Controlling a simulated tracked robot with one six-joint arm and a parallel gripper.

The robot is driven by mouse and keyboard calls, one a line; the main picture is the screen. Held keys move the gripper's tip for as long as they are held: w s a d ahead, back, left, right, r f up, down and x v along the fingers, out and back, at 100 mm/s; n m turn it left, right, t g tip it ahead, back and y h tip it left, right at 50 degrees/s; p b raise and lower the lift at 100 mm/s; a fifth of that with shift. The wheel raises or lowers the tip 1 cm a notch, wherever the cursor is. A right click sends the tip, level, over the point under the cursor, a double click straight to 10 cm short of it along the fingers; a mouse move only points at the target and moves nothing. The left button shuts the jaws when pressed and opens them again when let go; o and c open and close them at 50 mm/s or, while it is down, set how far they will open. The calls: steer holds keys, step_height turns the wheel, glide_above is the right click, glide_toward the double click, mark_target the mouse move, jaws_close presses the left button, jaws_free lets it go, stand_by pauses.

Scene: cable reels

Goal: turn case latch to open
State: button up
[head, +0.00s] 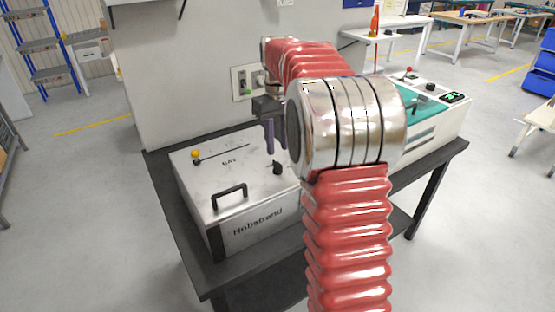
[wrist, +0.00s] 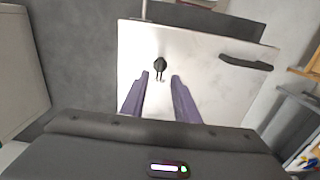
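The case (head: 215,180) is a pale metal box with dark lettering on its front, standing on a dark table. A small black latch knob (head: 278,167) sits on its top near the right side; it also shows in the wrist view (wrist: 160,65). My gripper (head: 270,150) points down above the case top, close to the latch. In the wrist view its two purple fingers (wrist: 160,76) are apart and empty, with the latch showing between and just beyond their tips. No contact with the latch is visible. My arm hides the right part of the case.
A black handle (head: 230,191) stands up from the case top, and a yellow knob (head: 195,154) sits at the end of a thin dark line. A grey wall panel with a switch box (head: 247,82) rises behind. A white-and-teal machine (head: 432,104) stands to the right.

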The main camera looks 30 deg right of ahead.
mark_target(277, 162)
step_height(277, 162, down, 6)
steer(key=shift+f, duration=0.1)
steer(key=shift+c, duration=0.4)
jaws_close()
